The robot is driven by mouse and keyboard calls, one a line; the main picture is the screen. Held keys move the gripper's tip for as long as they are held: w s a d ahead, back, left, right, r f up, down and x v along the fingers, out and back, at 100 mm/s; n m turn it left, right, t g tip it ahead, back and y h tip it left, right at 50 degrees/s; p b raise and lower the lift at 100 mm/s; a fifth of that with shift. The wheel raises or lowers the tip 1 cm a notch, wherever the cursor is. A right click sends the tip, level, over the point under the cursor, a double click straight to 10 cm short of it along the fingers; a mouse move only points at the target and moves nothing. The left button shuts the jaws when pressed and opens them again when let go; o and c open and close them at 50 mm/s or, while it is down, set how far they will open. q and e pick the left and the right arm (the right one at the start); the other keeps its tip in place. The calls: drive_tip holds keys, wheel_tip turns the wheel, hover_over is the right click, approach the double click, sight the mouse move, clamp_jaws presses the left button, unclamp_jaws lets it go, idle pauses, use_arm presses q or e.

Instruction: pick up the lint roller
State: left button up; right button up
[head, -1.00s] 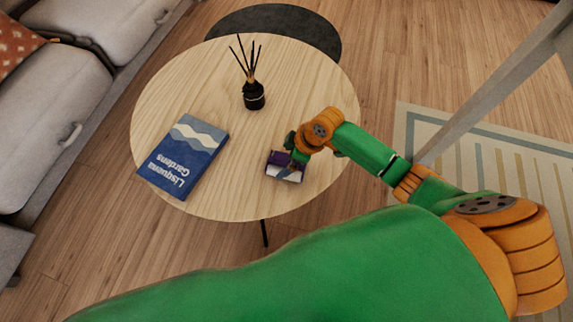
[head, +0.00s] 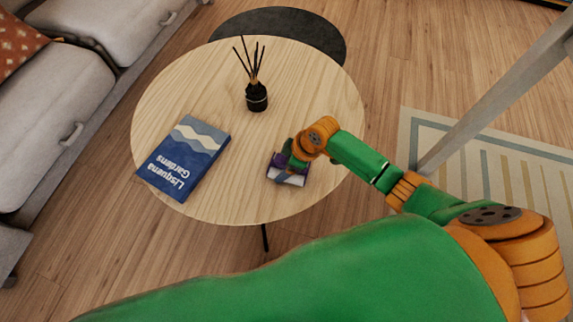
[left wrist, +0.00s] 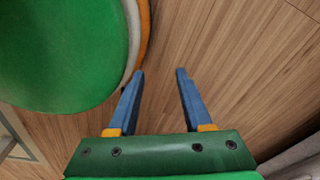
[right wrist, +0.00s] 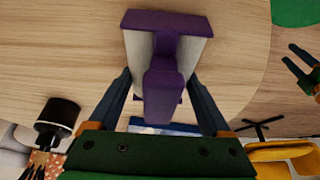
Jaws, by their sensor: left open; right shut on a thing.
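The lint roller, purple and white, is at the right front part of the round wooden table (head: 200,95) in the head view (head: 291,180). In the right wrist view the lint roller (right wrist: 165,85) stands between the fingers, its purple part toward the camera with pale sides. My right gripper (right wrist: 159,76) is shut on it; in the head view that gripper (head: 288,162) partly hides it. I cannot tell whether it is clear of the tabletop. My left gripper (left wrist: 160,71) is open and empty above the wood floor.
A blue book (head: 184,157) lies on the left of the table. A black reed diffuser (head: 256,97) stands toward the back. A grey sofa (head: 50,110) is on the left and a striped rug (head: 490,165) on the right. The table's middle is clear.

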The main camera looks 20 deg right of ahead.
sight(286, 159)
wheel_tip(286, 159, up, 3)
drive_tip(key=shift+p, duration=0.7)
use_arm(q)
wheel_tip(286, 159, up, 8)
drive_tip(key=s+d+p, duration=0.1)
drive_tip(key=p, duration=0.5)
drive_tip(key=shift+s, duration=0.25)
use_arm(e)
drive_tip(key=s+a+r, duration=0.6)
drive_tip(key=s+r, duration=0.3)
drive_tip(key=s, duration=0.3)
drive_tip(key=shift+s+a+r, duration=0.15)
drive_tip(key=shift+s+r, duration=0.15)
drive_tip(key=shift+r, duration=0.1)
use_arm(q)
drive_tip(key=shift+d+f, duration=0.1)
